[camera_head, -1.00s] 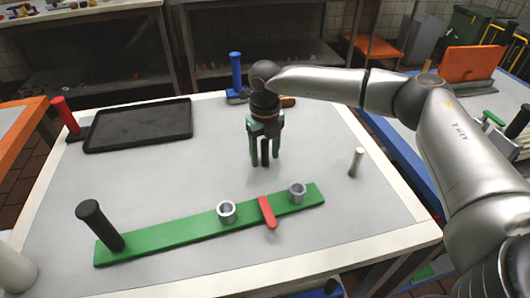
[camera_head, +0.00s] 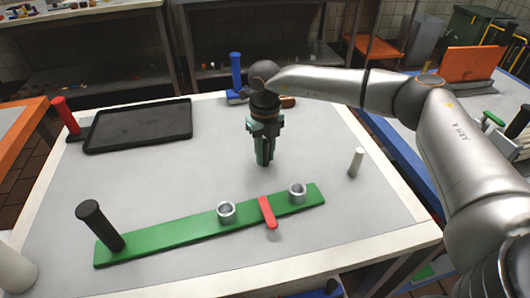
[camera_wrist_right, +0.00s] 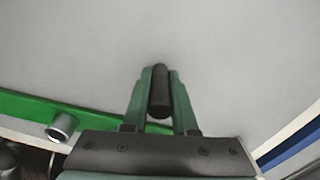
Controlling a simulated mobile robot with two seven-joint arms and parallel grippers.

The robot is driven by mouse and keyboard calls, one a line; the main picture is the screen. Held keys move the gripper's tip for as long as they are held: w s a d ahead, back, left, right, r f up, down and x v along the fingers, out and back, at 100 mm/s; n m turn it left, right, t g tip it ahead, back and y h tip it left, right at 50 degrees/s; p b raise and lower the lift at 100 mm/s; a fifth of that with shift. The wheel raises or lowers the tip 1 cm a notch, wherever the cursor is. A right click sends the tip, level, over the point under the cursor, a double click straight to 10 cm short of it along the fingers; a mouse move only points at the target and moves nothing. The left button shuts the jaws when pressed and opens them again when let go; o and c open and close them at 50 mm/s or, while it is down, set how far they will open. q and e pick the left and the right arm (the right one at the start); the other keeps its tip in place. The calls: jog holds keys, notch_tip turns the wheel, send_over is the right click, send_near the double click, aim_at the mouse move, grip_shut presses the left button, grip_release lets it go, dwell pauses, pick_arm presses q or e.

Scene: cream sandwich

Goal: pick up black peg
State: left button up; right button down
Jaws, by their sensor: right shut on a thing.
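The black peg (camera_wrist_right: 159,92) stands between the two green fingers of my right gripper (camera_wrist_right: 160,100) in the right wrist view. In the head view my right gripper (camera_head: 265,150) points down over the middle of the table, with its fingers closed together around the peg, which they hide there. The jaws are shut on the peg. Whether the peg still touches the table I cannot tell. My left gripper does not show.
A green board (camera_head: 170,234) with two metal rings (camera_head: 227,212), a red piece (camera_head: 267,212) and a dark cylinder (camera_head: 98,224) lies in front. A black tray (camera_head: 138,125) lies back left. Bare table surrounds the gripper.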

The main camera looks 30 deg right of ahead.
aim_at(265, 140)
jog(key=shift+r, duration=0.15)
jog(key=shift+r, duration=0.25)
notch_tip(265, 140, up, 2)
jog(key=shift+r, duration=0.1)
jog(key=s+d+r, duration=0.1)
jog(key=s+r, duration=0.9)
jog(key=s, duration=0.4)
jog(key=shift+d, duration=0.3)
